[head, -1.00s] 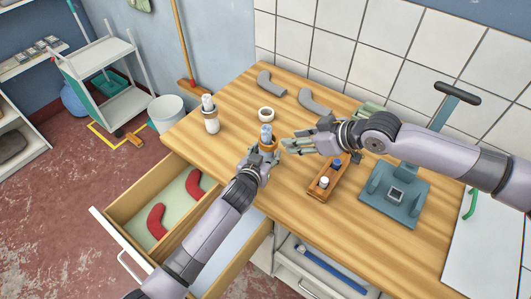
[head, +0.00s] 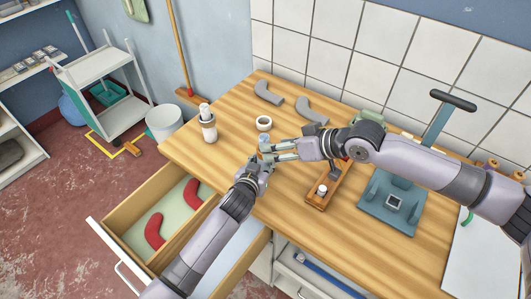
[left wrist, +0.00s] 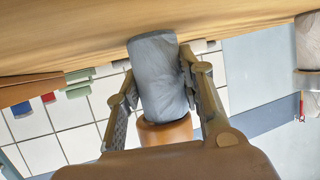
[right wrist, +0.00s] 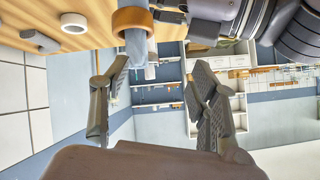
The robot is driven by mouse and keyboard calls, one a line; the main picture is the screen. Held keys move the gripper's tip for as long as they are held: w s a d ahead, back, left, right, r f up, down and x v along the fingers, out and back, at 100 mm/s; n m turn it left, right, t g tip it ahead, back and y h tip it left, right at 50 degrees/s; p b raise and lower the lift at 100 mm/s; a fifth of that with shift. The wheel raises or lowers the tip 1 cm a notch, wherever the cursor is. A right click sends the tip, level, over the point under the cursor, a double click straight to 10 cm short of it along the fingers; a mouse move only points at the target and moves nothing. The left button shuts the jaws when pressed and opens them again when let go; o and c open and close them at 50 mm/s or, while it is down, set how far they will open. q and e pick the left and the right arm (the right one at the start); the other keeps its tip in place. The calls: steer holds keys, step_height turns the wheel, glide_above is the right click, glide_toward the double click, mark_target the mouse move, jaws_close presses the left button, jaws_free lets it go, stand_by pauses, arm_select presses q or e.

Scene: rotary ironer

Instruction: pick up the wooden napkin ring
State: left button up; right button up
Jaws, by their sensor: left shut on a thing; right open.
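The wooden napkin ring (left wrist: 165,133) is an orange-brown band around a rolled grey-blue napkin (left wrist: 158,75). My left gripper (head: 260,160) is shut on the napkin, its fingers on both sides of the roll, with the ring nearer its palm in the left wrist view. In the right wrist view the ring (right wrist: 132,20) shows at the upper left with the napkin (right wrist: 136,48) through it. My right gripper (head: 272,149) is open and empty, its fingertips close to the roll. In the head view these fingers largely hide the ring.
A banded white roll (head: 208,124) stands at the left. A wooden tray (head: 318,200) and a blue-grey fixture (head: 392,205) are at right. The open drawer (head: 125,228) holds red curved pieces.

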steer(key=shift+o, duration=0.9)
steer(key=s+a+r+m+y, duration=0.1)
steer(key=a+r+m, duration=0.2)
steer(key=m, duration=0.6)
steer(key=a, duration=0.2)
steer(key=shift+a+y, duration=0.35)
steer(key=shift+y, duration=0.05)
steer(key=d+f+m+t+h, duration=0.1)
steer(key=d+f+m+t, duration=0.3)
steer(key=m, duration=0.9)
steer(key=d+f+m+g, duration=0.15)
steer(key=d+m, duration=0.45)
steer(key=m, duration=0.6)
steer(key=shift+t, duration=0.45)
steer(key=x, duration=0.7)
steer(key=f+x, duration=0.1)
steer(key=x, duration=0.3)
steer(key=shift+w+f, duration=0.1)
steer(key=shift+c, duration=0.4)
steer(key=c, duration=1)
